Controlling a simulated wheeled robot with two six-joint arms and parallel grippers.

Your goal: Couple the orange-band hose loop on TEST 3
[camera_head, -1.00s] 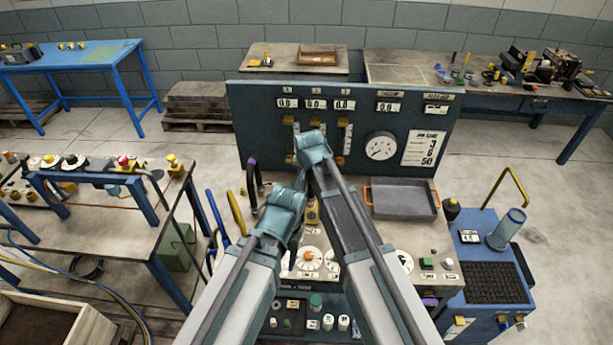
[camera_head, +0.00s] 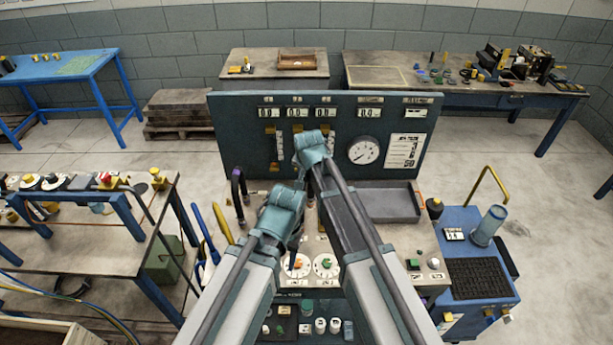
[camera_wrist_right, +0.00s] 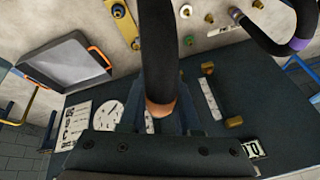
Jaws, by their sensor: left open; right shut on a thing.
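A black hose with an orange band (camera_wrist_right: 160,106) stands between the fingers of my right gripper (camera_wrist_right: 160,118), which is shut on it in the right wrist view. Its other end is out of view. In the head view my right arm hides that gripper and the hose. My left gripper (camera_head: 294,243) is open, small and partly hidden below its arm, over the front of the test bench. The bench's dark panel (camera_head: 232,135) has several displays and a gauge (camera_head: 363,151). Several brass fittings (camera_wrist_right: 119,11) show in the right wrist view; I cannot read which is TEST 3.
A purple-banded hose (camera_head: 237,187) arches at the bench's left. A grey tray (camera_head: 390,203) lies on the right. A blue cart (camera_head: 484,290) stands close on the right, and a table with valves (camera_head: 120,250) on the left. Open floor lies beyond.

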